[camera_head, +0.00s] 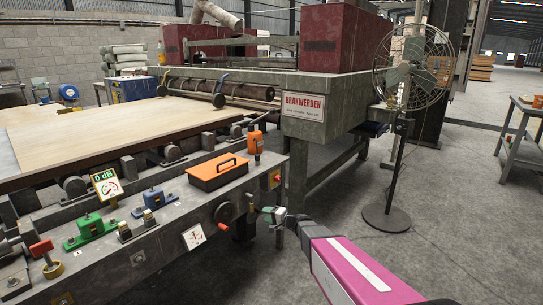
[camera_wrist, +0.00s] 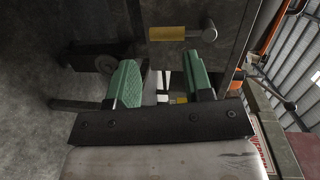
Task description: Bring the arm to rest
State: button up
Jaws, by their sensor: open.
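My gripper (camera_head: 272,215) is at the end of my pink and white arm, close to the front side of the grey machine (camera_head: 160,250). In the wrist view its two green fingers (camera_wrist: 163,82) stand apart with nothing gripped between them. A brass-coloured sleeve on a grey rod with a rounded end (camera_wrist: 180,33) sticks out from the dark machine side just beyond the fingertips. I cannot tell the exact gap between fingers and machine.
A pedestal fan (camera_head: 412,70) stands right of the machine.

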jog(key=s+d+f+n+g+h, duration=0.1)
jog(key=s+d+n+g+h, duration=0.2)
jog(key=s, duration=0.4)
jog(key=s+d+n+g+h, duration=0.25)
jog(key=s+d, duration=0.25)
jog(key=s, duration=0.3)
jog(key=s+d+g+h, duration=0.1)
jog(key=s+d+h, duration=0.3)
jog(key=d, duration=0.3)
jog(key=s+d+r+g+h, duration=0.1)
jog(key=s+d+g+h, duration=0.1)
jog(key=s+d+h, duration=0.2)
jog(key=s+d, duration=0.1)
jog(key=d, duration=0.2)
jog(key=shift+s+d+r+h, duration=0.15)
jog(key=shift+s+h, duration=0.15)
jog(key=shift+h, duration=0.05)
